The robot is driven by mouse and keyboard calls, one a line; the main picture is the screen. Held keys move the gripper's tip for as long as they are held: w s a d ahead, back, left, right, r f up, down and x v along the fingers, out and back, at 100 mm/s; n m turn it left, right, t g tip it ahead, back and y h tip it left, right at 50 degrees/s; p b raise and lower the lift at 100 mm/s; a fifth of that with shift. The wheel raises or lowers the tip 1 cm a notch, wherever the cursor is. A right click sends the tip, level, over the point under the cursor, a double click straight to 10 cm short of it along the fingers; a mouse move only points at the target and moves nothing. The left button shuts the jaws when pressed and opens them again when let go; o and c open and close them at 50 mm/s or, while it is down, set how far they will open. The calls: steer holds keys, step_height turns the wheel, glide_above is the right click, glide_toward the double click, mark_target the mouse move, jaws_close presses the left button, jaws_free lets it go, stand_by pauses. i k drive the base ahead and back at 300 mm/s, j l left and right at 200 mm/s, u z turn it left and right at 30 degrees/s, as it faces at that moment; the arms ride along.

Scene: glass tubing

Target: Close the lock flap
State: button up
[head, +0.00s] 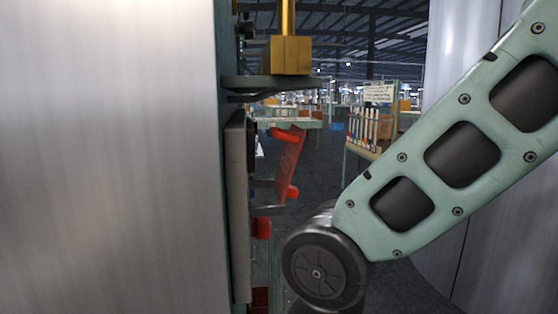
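A reddish-brown flap-like panel (288,168) with bright red parts at its upper and lower ends stands out at a tilt, right of a grey upright plate (238,190). It looks like the lock flap, standing away from the plate, but I cannot be sure. My arm comes down from the upper right and ends in view at a dark round joint, below and right of the panel. My gripper is not in view. The panel's hinge and catch cannot be made out.
A large pale metal surface (110,160) fills the left. A dark shelf (270,83) bears a brass block (291,55) above the panel. Red blocks (262,228) sit low beside the plate. A rack of coloured tubes (366,128) stands farther back. Dark floor (325,160) shows between.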

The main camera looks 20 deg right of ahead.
mark_target(288, 160)
steer(key=k+j+z, duration=0.15)
steer(key=j+z, duration=0.2)
steer(key=k+j+z, duration=0.2)
steer(key=z, duration=0.15)
steer(key=k+j+z, duration=0.35)
steer(key=i, duration=0.1)
